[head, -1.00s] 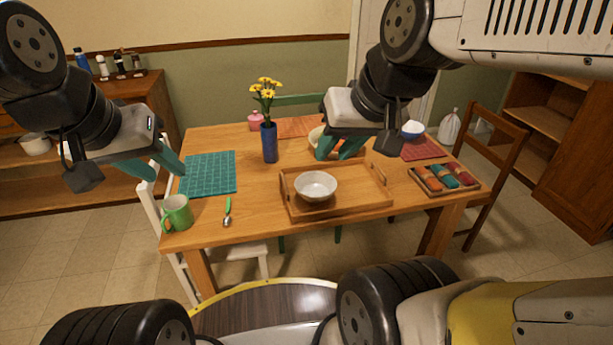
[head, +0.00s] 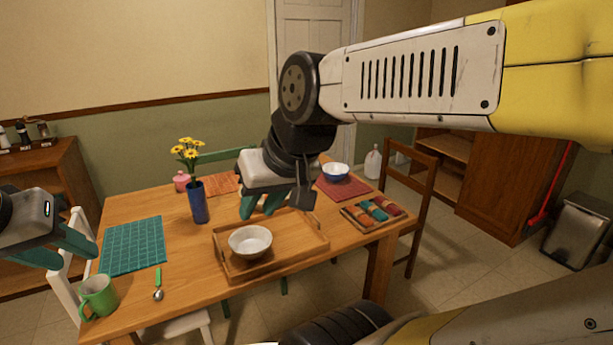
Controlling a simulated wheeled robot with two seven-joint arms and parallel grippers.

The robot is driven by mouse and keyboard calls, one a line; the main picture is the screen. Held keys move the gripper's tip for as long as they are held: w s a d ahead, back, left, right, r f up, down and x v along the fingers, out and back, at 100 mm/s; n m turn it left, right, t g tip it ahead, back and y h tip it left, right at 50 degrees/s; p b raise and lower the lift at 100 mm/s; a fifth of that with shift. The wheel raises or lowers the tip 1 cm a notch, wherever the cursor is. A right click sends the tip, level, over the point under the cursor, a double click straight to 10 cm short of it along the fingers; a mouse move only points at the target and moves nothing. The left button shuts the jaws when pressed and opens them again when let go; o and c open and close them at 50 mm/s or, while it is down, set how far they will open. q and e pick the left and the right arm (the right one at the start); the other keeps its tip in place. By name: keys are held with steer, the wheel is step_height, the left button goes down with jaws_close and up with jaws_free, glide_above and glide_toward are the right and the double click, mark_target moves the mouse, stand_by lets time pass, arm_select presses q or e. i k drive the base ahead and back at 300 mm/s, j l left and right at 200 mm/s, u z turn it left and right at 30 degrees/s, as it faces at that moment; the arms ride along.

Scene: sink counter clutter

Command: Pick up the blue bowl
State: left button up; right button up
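The blue bowl (head: 335,172), blue outside with a pale inside, stands upright on the red placemat (head: 352,190) at the table's far right corner. My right gripper (head: 262,207) hangs in front of the tray's back edge, to the left of the blue bowl and apart from it. Its teal fingers are spread with nothing seen between them. My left gripper (head: 66,247) is at the left edge of the view, near the teal placemat and far from the bowl. Its fingers are apart and empty.
A wooden tray (head: 300,247) holds a white bowl (head: 250,241). A blue vase (head: 198,203) with yellow flowers stands behind left. A small tray of rolled cloths (head: 372,211) lies in front of the blue bowl. A green mug (head: 98,297) and spoon (head: 158,287) are at front left.

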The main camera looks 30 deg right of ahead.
mark_target(335, 171)
steer(key=i+l+u, duration=0.1)
steer(key=l, duration=0.5)
steer(key=i+l+u, duration=0.1)
steer(key=i+l, duration=0.15)
steer(key=l, duration=0.35)
steer(key=i+l+u, duration=0.15)
steer(key=l, duration=0.45)
steer(key=i+l+u, duration=0.1)
steer(key=l, duration=0.5)
steer(key=i+l+u, duration=0.1)
steer(key=l, duration=0.55)
